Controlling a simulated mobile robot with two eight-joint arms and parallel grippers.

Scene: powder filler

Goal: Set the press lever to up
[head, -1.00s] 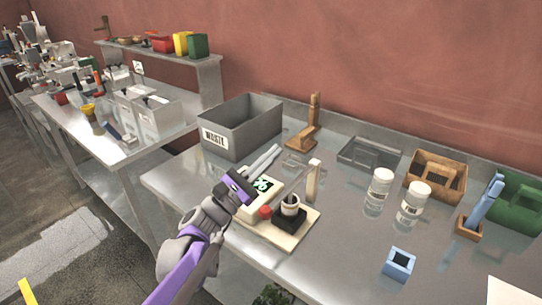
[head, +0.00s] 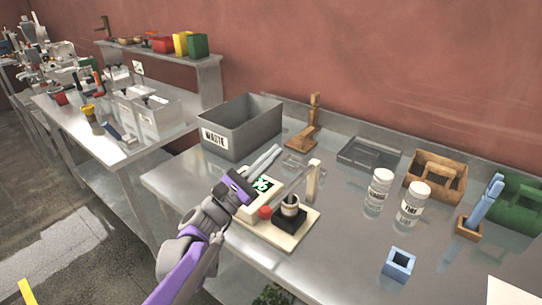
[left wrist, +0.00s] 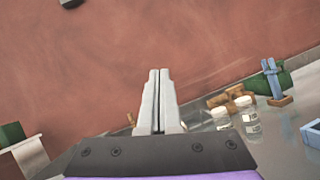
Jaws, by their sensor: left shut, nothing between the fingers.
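The press (head: 313,183) is a cream base with a pale upright post, a black block and a white-and-black cup. A red knob (head: 265,212) sits low at its left, beside the cup; I take it for the lever's end, but the lever's position is unclear. A cream box with a lit green display (head: 263,185) stands behind the knob, partly hidden by my arm. My left gripper (head: 272,153) is shut and empty, its pale fingers above and behind the display, apart from the knob. Its fingers (left wrist: 157,100) point toward the wall in the left wrist view. My right gripper is out of view.
A grey waste bin (head: 228,140) stands behind my left gripper. A wooden stand (head: 303,139) is at the back. Two white jars (head: 379,187) (head: 412,203), a blue holder (head: 398,265) and a wooden caddy (head: 436,173) are to the right. The front right tabletop is mostly clear.

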